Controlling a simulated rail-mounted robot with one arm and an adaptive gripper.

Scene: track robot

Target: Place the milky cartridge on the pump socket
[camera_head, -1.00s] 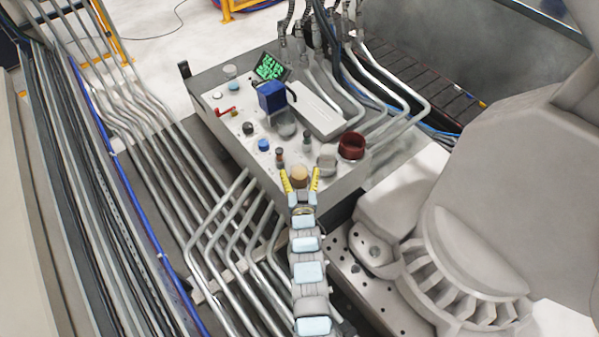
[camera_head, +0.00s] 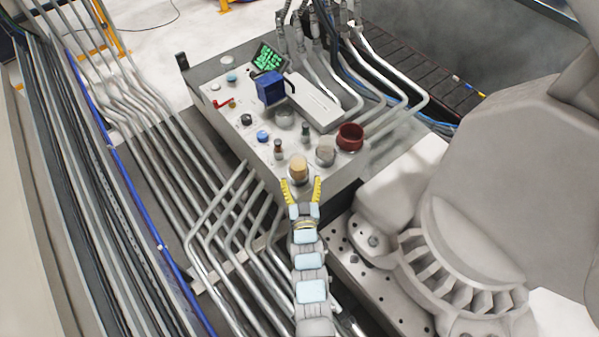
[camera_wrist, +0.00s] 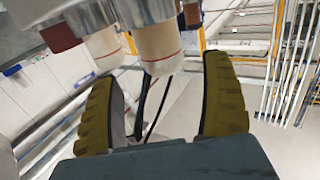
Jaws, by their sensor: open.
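A tan cartridge (camera_head: 299,168) stands upright on a grey round seat (camera_head: 299,181) at the panel's near edge. A pale, whitish cylinder (camera_head: 325,153), which looks like the milky cartridge, stands just behind it to the right. My gripper (camera_head: 302,181) is open and empty, its yellow fingertips apart on the near side of the tan cartridge. In the wrist view the tan cartridge (camera_wrist: 158,48) appears inverted, beyond the gap between the fingers (camera_wrist: 160,75). The whitish cylinder (camera_wrist: 103,45) is left of it there. I cannot tell which seat is the pump socket.
A dark red cup (camera_head: 350,138) stands right of the whitish cylinder. A blue box (camera_head: 270,88), a long pale block (camera_head: 314,102) and several small knobs occupy the panel. Metal pipes (camera_head: 230,220) run along its left and near sides.

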